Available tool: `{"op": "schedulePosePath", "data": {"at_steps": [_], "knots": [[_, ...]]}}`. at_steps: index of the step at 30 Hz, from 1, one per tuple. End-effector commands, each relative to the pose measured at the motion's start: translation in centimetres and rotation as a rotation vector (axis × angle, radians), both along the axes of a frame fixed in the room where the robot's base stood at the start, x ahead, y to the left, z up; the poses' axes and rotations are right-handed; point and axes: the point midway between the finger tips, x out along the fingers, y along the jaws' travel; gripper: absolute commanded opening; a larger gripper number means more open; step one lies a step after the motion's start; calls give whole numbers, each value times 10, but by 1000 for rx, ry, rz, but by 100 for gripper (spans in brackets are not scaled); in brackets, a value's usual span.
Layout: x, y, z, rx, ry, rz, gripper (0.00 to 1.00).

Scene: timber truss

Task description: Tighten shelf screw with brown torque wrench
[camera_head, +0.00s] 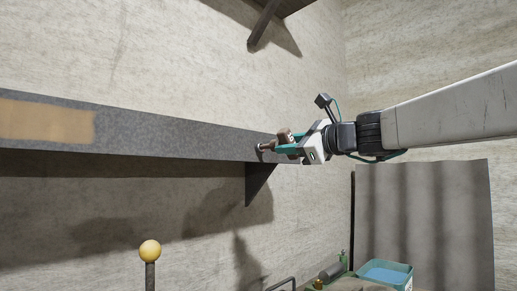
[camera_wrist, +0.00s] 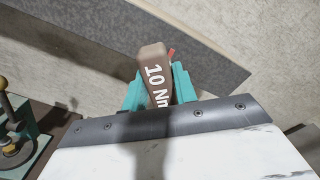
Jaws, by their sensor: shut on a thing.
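My gripper (camera_head: 287,149) is at the right end of a grey shelf (camera_head: 180,133) in the head view. It is shut on a brown torque wrench (camera_wrist: 153,72), whose handle reads "10 Nm" in the wrist view. The teal fingers (camera_wrist: 158,90) stand on both sides of the handle. In the head view the torque wrench (camera_head: 285,136) meets the shelf's front face, its metal end (camera_head: 265,147) at or very near that face. The screw itself is hidden or too small to make out, so I cannot tell whether the tip sits on it.
A dark bracket (camera_head: 260,182) supports the shelf from below. A tan patch (camera_head: 45,121) is on the shelf's left part. A yellow ball on a post (camera_head: 150,250) stands in front. A teal bin (camera_head: 386,274) and a grey panel (camera_head: 425,220) are at lower right.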

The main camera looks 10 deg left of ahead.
Motion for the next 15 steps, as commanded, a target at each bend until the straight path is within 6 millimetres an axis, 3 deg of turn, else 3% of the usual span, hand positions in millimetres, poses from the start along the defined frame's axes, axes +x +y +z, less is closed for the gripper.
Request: {"op": "schedulePosePath", "data": {"at_steps": [15], "knots": [[0,0,1,130,164,0,0]]}}
